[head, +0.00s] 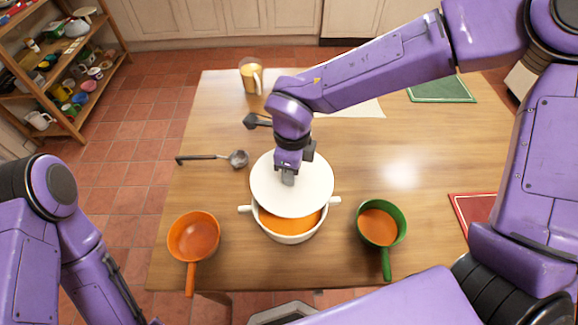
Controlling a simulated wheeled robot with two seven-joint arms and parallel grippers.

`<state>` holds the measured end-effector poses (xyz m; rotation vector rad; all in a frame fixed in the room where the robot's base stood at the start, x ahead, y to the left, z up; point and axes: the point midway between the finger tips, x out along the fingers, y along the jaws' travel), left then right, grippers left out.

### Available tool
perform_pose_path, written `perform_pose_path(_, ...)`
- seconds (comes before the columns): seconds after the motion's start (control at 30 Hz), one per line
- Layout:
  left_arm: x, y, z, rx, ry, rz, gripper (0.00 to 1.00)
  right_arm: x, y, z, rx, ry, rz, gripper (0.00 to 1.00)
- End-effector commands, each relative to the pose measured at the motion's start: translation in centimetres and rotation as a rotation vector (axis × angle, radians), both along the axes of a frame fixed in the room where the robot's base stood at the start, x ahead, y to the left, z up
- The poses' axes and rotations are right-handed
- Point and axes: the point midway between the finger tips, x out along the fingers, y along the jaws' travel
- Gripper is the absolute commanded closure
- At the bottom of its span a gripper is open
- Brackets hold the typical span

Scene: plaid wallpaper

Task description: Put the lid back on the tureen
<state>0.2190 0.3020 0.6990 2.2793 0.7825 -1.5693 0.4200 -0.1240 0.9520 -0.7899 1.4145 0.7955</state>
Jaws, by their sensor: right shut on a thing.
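The white tureen (288,237) stands on the wooden table near its front, with a handle on each side and orange soup inside. The white round lid (312,196) is over the back part of the tureen, leaving the soup at the front uncovered. My right gripper (288,178) is shut on the lid at its middle, from above. The knob is hidden by the fingers. I cannot tell whether the lid touches the rim. My left arm shows at the lower left, but its gripper is out of view.
An orange pan (194,237) stands left of the tureen, and a green pan (379,226) with orange contents stands right. A ladle (237,159) lies at the left. A glass mug (251,77), a green mat (442,89) and a red mat (474,212) are farther out. The table's right middle is clear.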

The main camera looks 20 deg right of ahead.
Motion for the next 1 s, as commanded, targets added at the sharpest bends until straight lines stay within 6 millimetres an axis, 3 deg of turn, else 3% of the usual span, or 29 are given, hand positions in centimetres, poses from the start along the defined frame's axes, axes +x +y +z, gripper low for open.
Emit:
perform_pose_path(0.1, 0.0, 0.0, 1.0, 0.000, 0.000, 0.000, 0.55, -1.0, 0.6, 0.8, -0.004, 0.003, -0.292, 1.00)
perform_pose_path(0.3, 0.0, 0.0, 1.2, 0.000, 0.000, 0.000, 0.55, -1.7, 1.0, 0.8, -0.006, 0.006, -0.533, 1.00)
perform_pose_path(0.57, 0.0, 0.0, -0.5, 0.000, 0.000, 0.000, 0.55, -1.7, 1.0, -0.8, -0.006, 0.005, -0.548, 1.00)
perform_pose_path(0.83, 0.0, 0.0, -3.7, 0.000, 0.000, 0.000, 0.55, -1.7, 1.0, -4.0, -0.006, 0.005, -0.548, 1.00)
perform_pose_path(1.0, 0.0, 0.0, -4.5, 0.000, 0.000, 0.000, 0.55, -1.7, 1.0, -5.4, -0.005, 0.007, -0.547, 1.00)
